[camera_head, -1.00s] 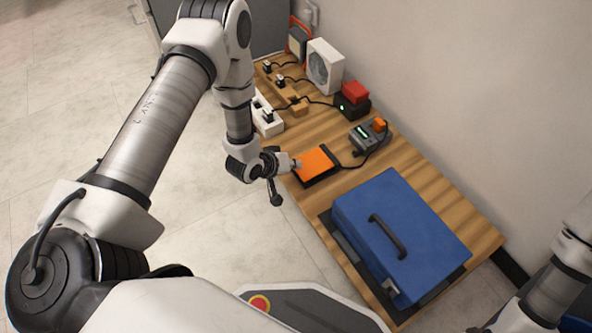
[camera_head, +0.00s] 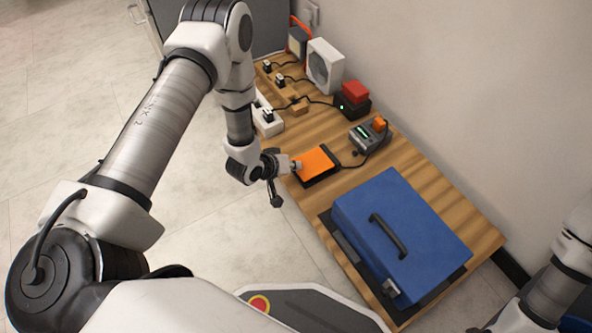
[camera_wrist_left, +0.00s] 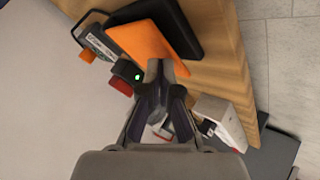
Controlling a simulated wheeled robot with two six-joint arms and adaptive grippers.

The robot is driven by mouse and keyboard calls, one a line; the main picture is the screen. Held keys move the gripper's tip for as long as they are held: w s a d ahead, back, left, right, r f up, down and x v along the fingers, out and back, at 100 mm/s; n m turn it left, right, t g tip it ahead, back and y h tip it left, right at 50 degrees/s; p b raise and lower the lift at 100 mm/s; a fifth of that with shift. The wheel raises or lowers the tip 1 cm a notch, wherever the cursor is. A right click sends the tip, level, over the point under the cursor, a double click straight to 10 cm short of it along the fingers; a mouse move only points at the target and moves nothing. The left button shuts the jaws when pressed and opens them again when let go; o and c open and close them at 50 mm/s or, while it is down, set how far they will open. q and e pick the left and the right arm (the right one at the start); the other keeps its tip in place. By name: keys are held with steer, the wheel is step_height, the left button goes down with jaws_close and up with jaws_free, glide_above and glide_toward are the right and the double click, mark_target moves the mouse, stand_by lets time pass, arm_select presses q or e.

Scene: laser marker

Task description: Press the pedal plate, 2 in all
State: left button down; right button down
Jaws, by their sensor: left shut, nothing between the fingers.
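The pedal plate (camera_head: 316,162) is an orange slab on a black base, lying on the wooden table near its left edge. It also shows in the left wrist view (camera_wrist_left: 143,50), at the top. My left gripper (camera_head: 296,164) is shut and empty, with its tip at the left edge of the orange plate; I cannot tell whether it touches. In the left wrist view the shut fingers (camera_wrist_left: 163,70) point toward the plate. My right arm shows at the right edge of the head view, but its gripper is out of view.
A blue case (camera_head: 400,235) fills the near part of the table. A small grey device (camera_head: 367,134) with an orange knob stands right of the plate. Behind are a red-topped black box (camera_head: 353,97), a white fan unit (camera_head: 325,66) and a white power strip (camera_head: 267,117) with cables.

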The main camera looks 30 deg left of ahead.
arm_select(q)
steer(key=shift+f+b, duration=0.6)
steer(key=shift+f, duration=0.35)
stand_by(0.7)
stand_by(0.5)
steer(key=shift+r+p, duration=1.2)
steer(key=shift+r, duration=0.15)
steer(key=shift+r, duration=0.1)
step_height(320, 180, up, 5)
steer(key=p, duration=0.4)
steer(key=shift+p, duration=0.3)
stand_by(1.0)
